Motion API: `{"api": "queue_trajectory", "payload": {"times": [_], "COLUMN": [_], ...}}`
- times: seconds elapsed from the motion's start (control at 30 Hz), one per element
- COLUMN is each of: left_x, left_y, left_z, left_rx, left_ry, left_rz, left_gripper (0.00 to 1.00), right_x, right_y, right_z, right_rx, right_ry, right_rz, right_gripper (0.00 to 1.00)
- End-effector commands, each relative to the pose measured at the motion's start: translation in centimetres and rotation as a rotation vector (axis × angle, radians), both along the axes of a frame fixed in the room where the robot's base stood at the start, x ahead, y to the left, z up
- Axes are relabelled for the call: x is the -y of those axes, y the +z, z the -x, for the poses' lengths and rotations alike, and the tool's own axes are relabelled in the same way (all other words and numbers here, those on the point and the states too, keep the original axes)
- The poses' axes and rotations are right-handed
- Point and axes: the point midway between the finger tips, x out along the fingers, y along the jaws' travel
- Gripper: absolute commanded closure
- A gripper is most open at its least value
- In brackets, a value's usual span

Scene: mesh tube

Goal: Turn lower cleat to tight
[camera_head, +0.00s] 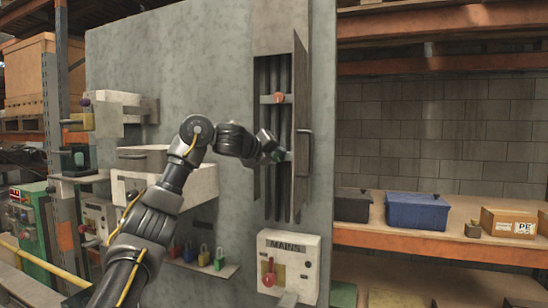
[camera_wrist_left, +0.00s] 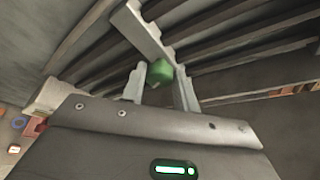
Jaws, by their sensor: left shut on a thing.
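A tall open recess in the grey wall panel holds dark vertical tubes (camera_head: 265,75). The upper cleat (camera_head: 268,99) is a grey bar across the tubes with an orange knob (camera_head: 279,98). The lower cleat sits below it, mostly behind my left gripper (camera_head: 280,156) in the head view. In the left wrist view, the lower cleat is a pale notched bar (camera_wrist_left: 138,30) with a green knob (camera_wrist_left: 160,73). My left fingers stand on either side of this green knob, shut on it. The knob's exact angle is hard to read. My right gripper is not in view.
The recess's hinged door (camera_head: 302,125) stands open just right of my left gripper. A MAINS box (camera_head: 289,262) with a red handle is mounted below. Several coloured padlocks (camera_head: 204,256) sit on a small ledge at lower left. Shelves with bins (camera_head: 417,212) stand at right.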

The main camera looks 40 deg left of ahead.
Motion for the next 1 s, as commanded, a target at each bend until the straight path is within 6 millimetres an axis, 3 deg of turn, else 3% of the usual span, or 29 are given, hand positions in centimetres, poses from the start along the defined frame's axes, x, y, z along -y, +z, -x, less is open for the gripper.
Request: {"api": "queue_trajectory", "payload": {"times": [0.5,1.0], "left_x": [0.37,0.42], "left_y": [-0.20,-0.31], "left_z": [-0.17,-0.22], "left_rx": [-0.141,-0.182], "left_ry": [-0.003,-0.004], "left_rz": [-0.380,-0.494], "left_gripper": [0.93,0.93], "right_x": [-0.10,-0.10], "right_y": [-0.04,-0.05], "right_z": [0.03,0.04], "right_rx": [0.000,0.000], "right_ry": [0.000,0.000], "right_rz": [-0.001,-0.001], "right_gripper": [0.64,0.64]}}
